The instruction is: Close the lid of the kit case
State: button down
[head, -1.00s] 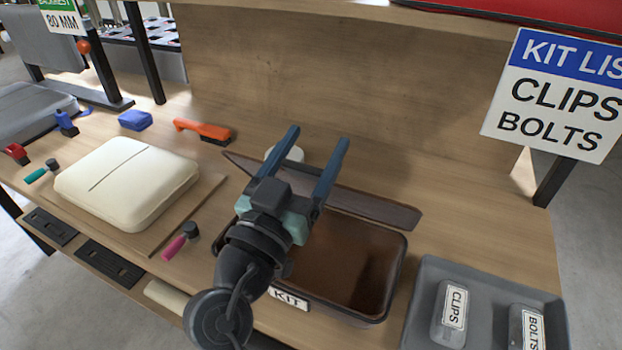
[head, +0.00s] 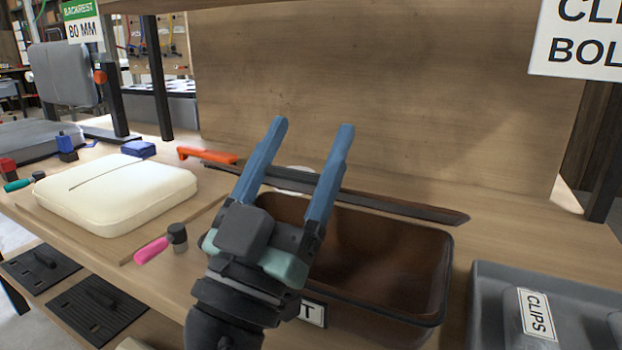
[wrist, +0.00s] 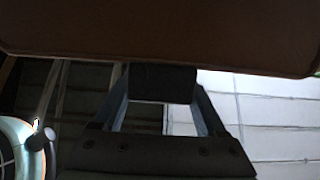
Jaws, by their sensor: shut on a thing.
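The kit case (head: 440,290) is a brown, open-topped box on the bench, with a white label (head: 313,312) partly hidden by my gripper. Its lid (head: 400,206) stands open along the back, seen nearly edge-on as a thin dark brown strip. My gripper (head: 313,126) reaches over the case's left part, its two blue fingers spread and crossing in front of the lid. In the wrist view a dark block (wrist: 162,83) sits between the fingertips under a broad brown panel (wrist: 160,35); it looks like a lid tab. The head view does not show this hold clearly.
A cream cushion (head: 120,195), a pink-handled tool (head: 155,248) and an orange-handled brush (head: 207,155) lie at left. A wooden back panel (head: 400,90) rises behind the case.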

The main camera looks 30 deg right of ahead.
jog(key=f+b, duration=0.1)
jog(key=a+f+b, duration=0.1)
jog(key=shift+s+b, duration=0.4)
jog(key=s+a+f+b, duration=0.2)
jog(key=f+b, duration=0.6)
jog(key=b, duration=0.5)
jog(key=shift+a+f, duration=0.4)
jog(key=shift+a, duration=0.15)
jog(key=shift+s, duration=0.1)
grip_release()
